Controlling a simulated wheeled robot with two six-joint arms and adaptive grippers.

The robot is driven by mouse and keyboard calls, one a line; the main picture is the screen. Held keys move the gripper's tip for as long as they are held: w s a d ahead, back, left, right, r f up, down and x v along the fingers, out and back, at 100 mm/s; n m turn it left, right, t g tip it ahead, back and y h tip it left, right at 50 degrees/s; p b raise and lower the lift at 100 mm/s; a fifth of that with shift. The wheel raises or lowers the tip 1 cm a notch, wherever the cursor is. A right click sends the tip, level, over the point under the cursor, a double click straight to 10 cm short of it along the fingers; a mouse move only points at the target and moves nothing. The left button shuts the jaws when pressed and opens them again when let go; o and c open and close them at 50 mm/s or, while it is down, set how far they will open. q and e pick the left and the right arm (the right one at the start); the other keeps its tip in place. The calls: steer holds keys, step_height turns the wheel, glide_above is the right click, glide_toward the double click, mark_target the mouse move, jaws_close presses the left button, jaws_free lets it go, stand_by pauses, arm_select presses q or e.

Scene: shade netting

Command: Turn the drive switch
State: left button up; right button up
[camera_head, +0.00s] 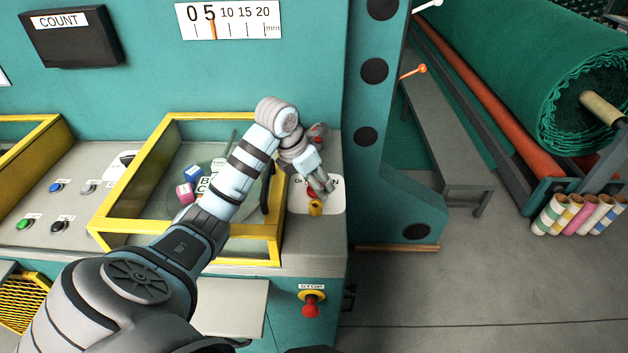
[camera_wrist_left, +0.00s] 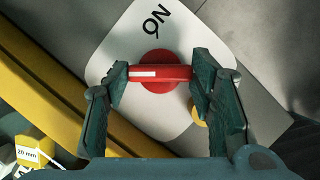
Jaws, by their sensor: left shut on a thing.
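The drive switch is a red rotary knob with a bar handle (camera_wrist_left: 160,74) and a white stripe on one end. It sits on a white rounded plate (camera_wrist_left: 118,52) marked "ON"; the plate also shows in the head view (camera_head: 334,199). My left gripper (camera_head: 318,187) reaches down to the plate from above. In the left wrist view its two fingers (camera_wrist_left: 162,78) are closed on the ends of the red handle. In the head view the fingers hide most of the knob. My right gripper is not in view.
A yellow-framed guard (camera_head: 160,125) with cubes inside lies just left of the plate. A small yellow part (camera_head: 316,208) sits at the plate's near edge. A red stop button (camera_head: 311,304) is on the front face. A teal upright (camera_head: 390,190) stands to the right.

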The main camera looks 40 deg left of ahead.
arm_select(q)
steer(key=m, duration=0.2)
steer(key=m+h+b, duration=0.1)
steer(key=m, duration=0.1)
steer(key=shift+w+f+m+g+h, duration=0.1)
steer(key=shift+w+m+g+h, duration=0.1)
steer(key=shift+m+g+h, duration=0.15)
steer(key=m+g, duration=0.1)
steer(key=m, duration=0.1)
steer(key=m+h, duration=0.1)
steer(key=m, duration=0.2)
steer(key=shift+a+m+g+b, duration=0.1)
steer(key=shift+m+g+b, duration=0.15)
steer(key=shift+g+b, duration=0.1)
steer(key=shift+m+g+h, duration=0.25)
steer(key=shift+m+g, duration=0.05)
steer(key=shift+m, duration=0.5)
steer(key=m, duration=0.1)
steer(key=m+g+p, duration=0.1)
steer(key=shift+w+r+m, duration=0.1)
steer(key=shift+r+m, duration=0.1)
steer(key=shift+m, duration=0.1)
steer(key=shift+f+m, duration=0.1)
steer(key=shift+m, duration=0.6)
steer(key=shift+w+m+g, duration=0.1)
steer(key=shift+m+g, duration=0.4)
steer(key=shift+m, duration=0.2)
